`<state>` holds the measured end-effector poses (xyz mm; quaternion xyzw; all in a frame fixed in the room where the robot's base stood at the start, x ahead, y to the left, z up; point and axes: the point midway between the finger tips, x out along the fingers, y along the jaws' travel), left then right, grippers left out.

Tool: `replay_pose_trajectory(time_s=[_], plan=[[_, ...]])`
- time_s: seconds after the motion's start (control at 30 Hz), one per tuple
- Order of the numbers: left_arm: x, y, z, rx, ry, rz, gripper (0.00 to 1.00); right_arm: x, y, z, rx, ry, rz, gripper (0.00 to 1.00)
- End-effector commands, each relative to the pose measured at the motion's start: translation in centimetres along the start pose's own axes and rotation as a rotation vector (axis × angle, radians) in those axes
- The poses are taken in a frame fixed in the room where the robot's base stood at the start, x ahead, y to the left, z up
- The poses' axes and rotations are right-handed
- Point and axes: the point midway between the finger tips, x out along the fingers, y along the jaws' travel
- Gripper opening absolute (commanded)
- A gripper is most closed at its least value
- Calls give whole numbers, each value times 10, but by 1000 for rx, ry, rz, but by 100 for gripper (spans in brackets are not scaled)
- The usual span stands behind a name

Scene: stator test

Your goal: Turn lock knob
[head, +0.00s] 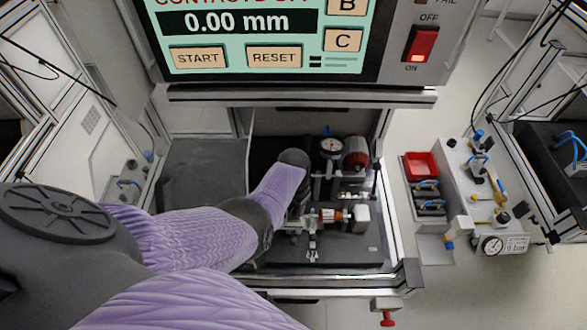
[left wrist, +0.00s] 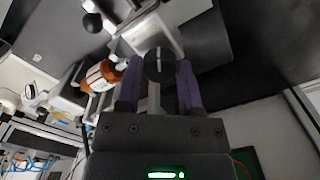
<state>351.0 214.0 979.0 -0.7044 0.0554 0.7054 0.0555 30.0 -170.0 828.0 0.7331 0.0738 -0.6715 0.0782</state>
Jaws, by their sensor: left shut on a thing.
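The lock knob (left wrist: 160,66) is a dark round knob with a pale slot line across its face. In the left wrist view it sits between the two purple fingers of my left gripper (left wrist: 160,80), which are shut on it. In the head view my left arm reaches from the left into the test station, and its dark wrist and gripper (head: 299,200) point down beside the fixture. The knob and fingertips cannot be made out there. My right gripper is not in view.
An orange and white part (head: 331,215) lies right of the gripper; it also shows in the wrist view (left wrist: 103,75). A dial gauge (head: 331,147) and a red cylinder (head: 356,152) stand behind. A display panel (head: 270,58) reading 0.00 mm hangs above. A red bin (head: 421,164) is at right.

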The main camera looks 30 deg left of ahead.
Motion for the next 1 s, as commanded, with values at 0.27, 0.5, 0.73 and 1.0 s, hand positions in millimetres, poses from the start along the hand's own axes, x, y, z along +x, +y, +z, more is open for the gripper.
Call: replay_pose_trajectory(time_s=[0.27, 0.5, 0.73, 1.0], plan=[[-1, -1, -1, 155, 4, -3, 0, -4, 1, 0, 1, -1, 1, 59], [-1, 0, -2, 222, 5, -2, 0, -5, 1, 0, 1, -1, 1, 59], [-1, -1, -2, 241, 6, -3, 0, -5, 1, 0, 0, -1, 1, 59], [-1, 0, -2, 241, 7, -3, 0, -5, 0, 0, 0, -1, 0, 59]])
